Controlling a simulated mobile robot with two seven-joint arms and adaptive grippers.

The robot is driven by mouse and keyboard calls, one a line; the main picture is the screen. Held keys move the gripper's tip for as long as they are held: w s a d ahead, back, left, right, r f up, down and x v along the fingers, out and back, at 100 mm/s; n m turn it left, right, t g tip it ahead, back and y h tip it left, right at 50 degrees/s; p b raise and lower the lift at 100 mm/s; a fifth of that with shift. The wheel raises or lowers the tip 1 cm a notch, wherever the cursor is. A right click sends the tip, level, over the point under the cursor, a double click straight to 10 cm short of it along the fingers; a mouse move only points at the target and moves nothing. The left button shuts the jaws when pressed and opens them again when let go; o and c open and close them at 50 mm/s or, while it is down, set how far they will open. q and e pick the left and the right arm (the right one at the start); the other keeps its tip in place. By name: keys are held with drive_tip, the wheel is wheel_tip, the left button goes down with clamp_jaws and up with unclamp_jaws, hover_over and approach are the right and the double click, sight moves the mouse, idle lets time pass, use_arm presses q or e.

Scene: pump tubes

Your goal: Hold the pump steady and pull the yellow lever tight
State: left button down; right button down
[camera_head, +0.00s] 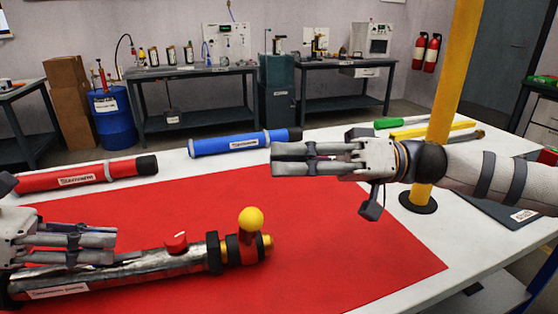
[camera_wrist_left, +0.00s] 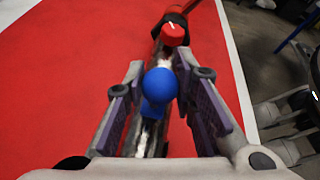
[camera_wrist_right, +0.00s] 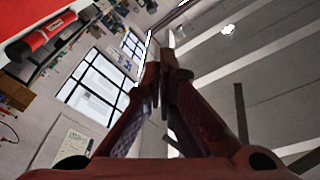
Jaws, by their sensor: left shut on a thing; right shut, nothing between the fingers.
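The silver pump (camera_head: 150,264) lies on a red mat (camera_head: 340,240), its black and red collar end pointing right. Its yellow lever (camera_head: 251,218) has a round knob and stands up from the collar. A red knob (camera_head: 176,242) sits midway along the pump. In the left wrist view, a blue ball-ended lever (camera_wrist_left: 159,88) on the pump shows between the fingers. My right gripper (camera_head: 276,160) is shut and empty, held above and beyond the yellow lever, clear of it.
A red tube (camera_head: 90,174) and a blue tube (camera_head: 236,143) lie at the back of the white table. The mat's right part is clear.

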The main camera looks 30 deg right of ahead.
drive_tip(key=v, duration=0.5)
drive_tip(key=shift+s, duration=0.1)
use_arm(q)
drive_tip(key=c, duration=1.2)
unclamp_jaws()
drive_tip(key=shift+c, duration=0.2)
drive_tip(key=v, duration=1.2)
